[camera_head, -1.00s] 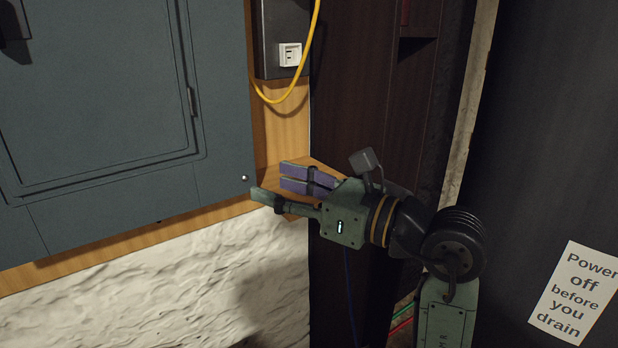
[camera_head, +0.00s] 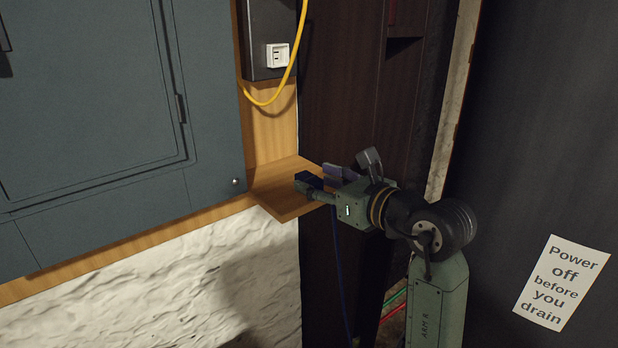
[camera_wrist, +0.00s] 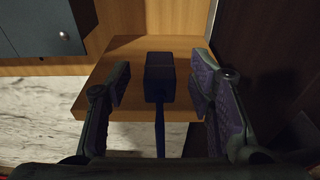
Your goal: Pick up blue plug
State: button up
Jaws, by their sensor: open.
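The blue plug (camera_wrist: 160,77) is a dark blue block lying on the small wooden shelf (camera_head: 275,200). Its cord (camera_wrist: 160,135) runs back toward my wrist, and in the head view the blue cord (camera_head: 340,275) hangs below the shelf. My gripper (camera_wrist: 164,82) is open, with one finger on each side of the plug. A gap shows between the plug and each finger. In the head view my gripper (camera_head: 320,177) is at the shelf's right end, and its fingers partly hide the plug (camera_head: 308,179).
A grey cabinet (camera_head: 90,110) is at the left. A white socket (camera_head: 277,55) sits on a dark box above the shelf, with a yellow cable (camera_head: 265,102) hanging beside it. A dark wooden panel (camera_head: 345,100) stands right of the shelf. A paper sign (camera_head: 562,281) is at the right.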

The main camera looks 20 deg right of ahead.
jog(key=shift+x, duration=0.9)
grip_shut()
